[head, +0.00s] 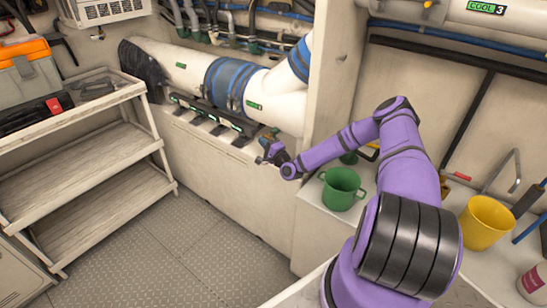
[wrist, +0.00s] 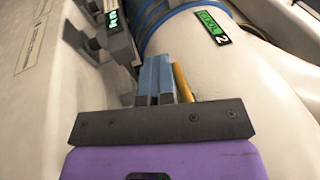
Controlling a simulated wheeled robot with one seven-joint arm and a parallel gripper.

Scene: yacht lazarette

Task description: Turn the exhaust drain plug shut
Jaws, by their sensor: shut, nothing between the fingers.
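My gripper (head: 264,148) is at the end of the purple arm, just below the right end of the white exhaust pipe (head: 283,118). In the wrist view its blue-grey fingers (wrist: 155,68) are together and empty, in front of the pipe (wrist: 188,55) with a blue band and a green "COOL 2" label. A yellow-orange part (wrist: 183,83) shows just right of the fingers, mostly hidden behind them. It may be the drain plug, but I cannot tell, nor whether the fingers touch it. No drain plug stands out clearly in the head view.
A row of dark brackets (head: 212,119) with green labels runs under the pipe. A white post (head: 333,75) stands right of my gripper. A green mug (head: 342,188) and a yellow bucket (head: 486,222) stand on the right counter. A shelf unit (head: 85,160) stands left; the floor (head: 180,245) is clear.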

